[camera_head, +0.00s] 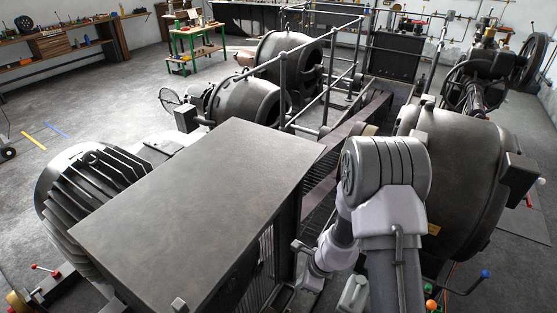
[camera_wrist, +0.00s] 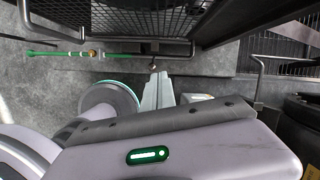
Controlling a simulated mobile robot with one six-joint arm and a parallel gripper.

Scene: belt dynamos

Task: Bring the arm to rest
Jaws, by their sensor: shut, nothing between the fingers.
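My arm (camera_head: 395,235) rises in the right middle of the head view, bent over, with its grey forearm and wrist reaching down to the left beside the dark flat-topped cabinet. In the wrist view my gripper (camera_wrist: 158,76) shows as pale narrow fingers close together, with nothing between them. They point towards the concrete floor near a dark mesh guard. The pale housing with a green light strip fills the lower part of that view and hides what lies below. In the head view the fingers are hard to make out.
The cabinet top (camera_head: 200,185) is bare and close to my arm on the left. A large dark dynamo (camera_head: 455,180) stands close on the right. Railings (camera_head: 325,85) and more dynamos are behind. A mesh guard (camera_wrist: 125,18) is near the gripper. Open floor lies far left.

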